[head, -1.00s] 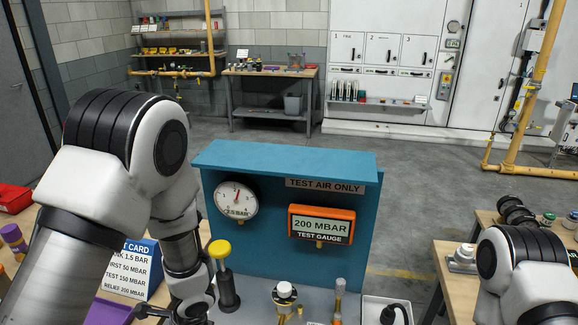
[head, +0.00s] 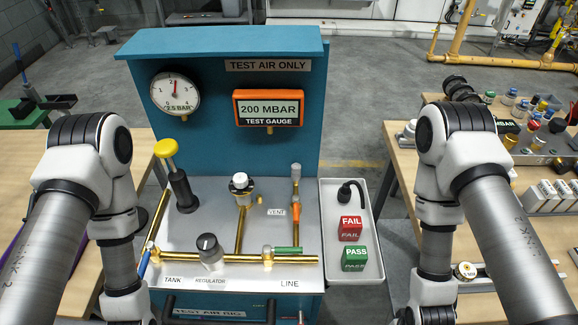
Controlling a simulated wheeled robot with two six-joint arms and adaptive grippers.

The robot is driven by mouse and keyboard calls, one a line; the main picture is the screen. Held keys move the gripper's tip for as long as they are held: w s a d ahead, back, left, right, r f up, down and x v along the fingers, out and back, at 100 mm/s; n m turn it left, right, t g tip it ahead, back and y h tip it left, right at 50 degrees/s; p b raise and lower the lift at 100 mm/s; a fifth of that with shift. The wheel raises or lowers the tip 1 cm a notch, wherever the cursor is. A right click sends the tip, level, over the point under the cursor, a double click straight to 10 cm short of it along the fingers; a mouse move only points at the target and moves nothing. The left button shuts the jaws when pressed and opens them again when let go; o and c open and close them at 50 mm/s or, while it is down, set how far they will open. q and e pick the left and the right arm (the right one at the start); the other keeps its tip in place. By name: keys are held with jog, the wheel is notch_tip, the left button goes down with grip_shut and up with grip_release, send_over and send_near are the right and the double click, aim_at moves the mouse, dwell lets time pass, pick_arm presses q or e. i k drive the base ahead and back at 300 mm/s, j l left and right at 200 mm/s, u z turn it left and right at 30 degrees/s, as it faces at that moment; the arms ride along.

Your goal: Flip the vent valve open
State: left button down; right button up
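The vent valve (head: 295,196) stands at the right rear of the rig's grey deck, beside a small VENT label (head: 277,212). It has a grey upright top over a thin brass stem with an orange-brown part. My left wrist comes down left of the rig, and its gripper is cut off by the bottom edge. My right wrist comes down right of the white tray. Only a dark part of the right gripper (head: 436,316) shows at the bottom edge, with its fingers out of frame. Neither arm touches the valve.
The deck carries a yellow-topped hand pump (head: 176,175), a regulator knob (head: 209,248), a green-handled line valve (head: 285,250) and a white-capped fitting (head: 240,183). The white tray (head: 371,275) holds FAIL and PASS blocks. A blue panel (head: 222,120) with two gauges stands behind. Cluttered benches flank it.

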aim_at(296, 210)
jog(key=k+u, duration=0.1)
jog(key=k, duration=0.55)
jog(key=u, duration=1.45)
jog(key=k+l, duration=0.2)
jog(key=l, duration=0.15)
jog(key=k+l, duration=0.15)
jog(key=l, duration=0.25)
jog(key=k+l, duration=0.2)
jog(key=l, duration=0.15)
